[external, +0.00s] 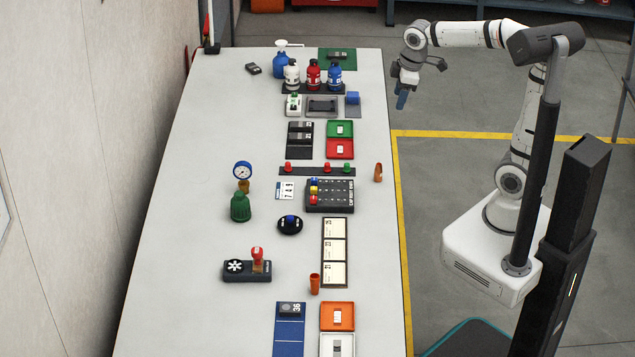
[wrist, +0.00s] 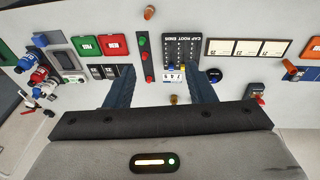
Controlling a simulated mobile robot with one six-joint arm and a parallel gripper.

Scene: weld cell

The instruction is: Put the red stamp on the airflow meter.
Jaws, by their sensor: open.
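The red stamp (external: 257,254) has a red knob and a tan base. In the external view it appears upright on the right part of a dark box with a white fan symbol, which looks like the airflow meter (external: 234,267). In the wrist view the stamp (wrist: 259,100) and the meter (wrist: 255,89) are small, at the right. My gripper (external: 402,99) is off the table's right edge near the far end, well away from both. In the wrist view my gripper (wrist: 162,73) is open, with nothing between its blue fingers.
Several bottles (external: 313,74) stand at the far end. The table's left side is clear.

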